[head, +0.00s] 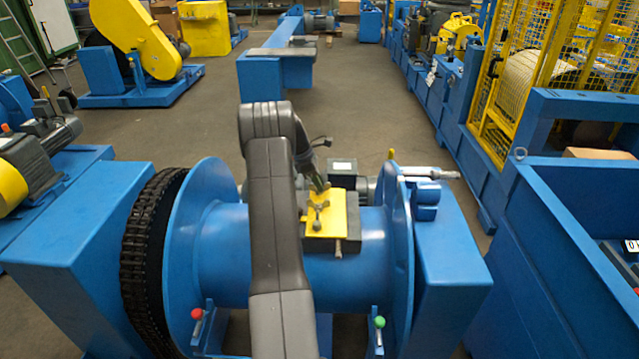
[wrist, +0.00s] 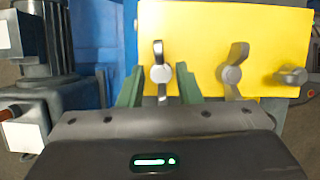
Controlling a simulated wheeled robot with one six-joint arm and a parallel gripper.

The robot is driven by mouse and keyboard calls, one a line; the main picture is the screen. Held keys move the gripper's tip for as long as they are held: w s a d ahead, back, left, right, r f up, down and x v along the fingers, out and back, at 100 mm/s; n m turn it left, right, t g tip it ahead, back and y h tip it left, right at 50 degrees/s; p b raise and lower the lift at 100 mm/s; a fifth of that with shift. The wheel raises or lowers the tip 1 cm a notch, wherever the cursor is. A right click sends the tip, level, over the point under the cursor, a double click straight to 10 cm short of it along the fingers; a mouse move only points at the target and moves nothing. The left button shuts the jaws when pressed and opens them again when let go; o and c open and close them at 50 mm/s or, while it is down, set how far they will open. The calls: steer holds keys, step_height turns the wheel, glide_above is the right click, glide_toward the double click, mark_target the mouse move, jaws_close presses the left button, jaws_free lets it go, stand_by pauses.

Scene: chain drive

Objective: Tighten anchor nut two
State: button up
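A yellow plate (wrist: 200,30) carries grey wing nuts in the wrist view. One wing nut (wrist: 158,75) stands between the two green fingers of my gripper (wrist: 160,70), its wings roughly upright. Yellow shows on both sides of it, so the fingers look open and apart from it. A second wing nut (wrist: 232,74) is just right of the fingers, its wings tilted. A grey knob-like fastener (wrist: 291,76) is at the plate's right edge. No label shows which is nut two. In the head view the plate (head: 340,212) lies on the blue drum, with my gripper (head: 319,189) over its far end.
The blue drum (head: 350,258) has a round flange at each end, with a dark chain (head: 147,255) around the left one. A motor-like grey unit (wrist: 50,100) is close left of my gripper. Red (head: 197,314) and green (head: 379,322) knobs stand in front.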

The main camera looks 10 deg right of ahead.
steer(key=shift+d+f, duration=0.25)
steer(key=shift+f, duration=0.4)
steer(key=c, duration=0.6)
steer(key=shift+m, duration=0.5)
steer(key=shift+c, duration=0.2)
steer(key=o, duration=0.6)
steer(key=shift+o, duration=0.2)
